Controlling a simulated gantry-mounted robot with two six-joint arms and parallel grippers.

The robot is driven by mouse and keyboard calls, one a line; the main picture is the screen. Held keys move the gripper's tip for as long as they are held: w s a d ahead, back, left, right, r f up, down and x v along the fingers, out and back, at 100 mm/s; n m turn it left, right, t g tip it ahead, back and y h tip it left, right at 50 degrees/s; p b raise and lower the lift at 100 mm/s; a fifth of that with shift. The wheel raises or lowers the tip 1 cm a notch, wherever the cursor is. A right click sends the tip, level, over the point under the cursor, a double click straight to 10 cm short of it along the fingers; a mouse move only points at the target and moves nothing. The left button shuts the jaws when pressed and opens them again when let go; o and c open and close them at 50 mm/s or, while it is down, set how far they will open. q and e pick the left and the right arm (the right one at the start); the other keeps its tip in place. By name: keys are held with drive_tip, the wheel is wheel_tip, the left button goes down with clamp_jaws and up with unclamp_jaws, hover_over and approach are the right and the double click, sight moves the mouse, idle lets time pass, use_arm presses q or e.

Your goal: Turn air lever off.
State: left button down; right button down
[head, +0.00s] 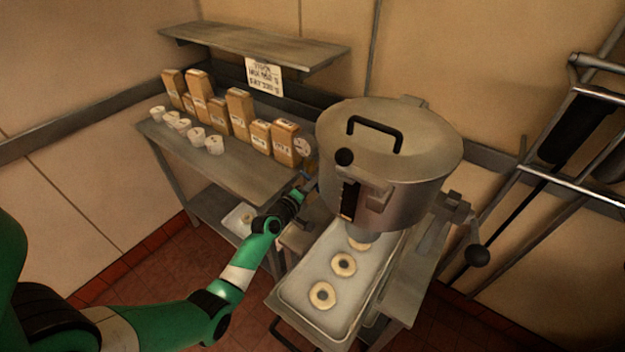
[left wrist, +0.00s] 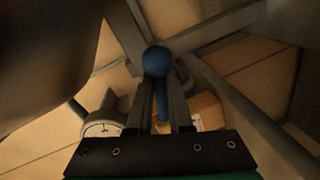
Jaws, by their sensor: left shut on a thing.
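In the left wrist view, a lever with a round blue knob (left wrist: 157,61) and a blue stem stands between the fingers of my left gripper (left wrist: 159,80). The gripper is shut on it. In the head view, my left gripper (head: 304,187) reaches in beside the left side of the large metal glaze pot (head: 420,185); the lever is too small or hidden to make out there. A round white gauge (left wrist: 103,128) shows at lower left in the wrist view. My right gripper is in neither view.
A metal tray (head: 298,290) with ring doughnuts lies below the pot. A side table (head: 245,175) on the left bears tan cartons (head: 240,110) and white cups (head: 214,144). A lever with a dark ball (head: 477,255) sticks out at the pot's right.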

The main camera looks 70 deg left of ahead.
use_arm(q)
drive_tip(key=shift+w+d+r+n+h+p, duration=0.1)
drive_tip(key=shift+r+n+h+p, duration=0.1)
drive_tip(key=shift+r+n+p, duration=0.45)
drive_tip(key=shift+r+n+h+p, duration=0.15)
drive_tip(key=shift+r+n+h, duration=0.1)
drive_tip(key=shift+n, duration=0.7)
drive_tip(key=c, duration=0.8)
unclamp_jaws()
drive_tip(key=shift+c, duration=0.2)
drive_tip(key=p+v, duration=0.2)
drive_tip(key=v, duration=0.9)
drive_tip(key=shift+s+d+p, duration=0.2)
drive_tip(key=shift+s+p, duration=0.1)
drive_tip(key=shift+s, duration=0.05)
drive_tip(key=shift+f, duration=0.15)
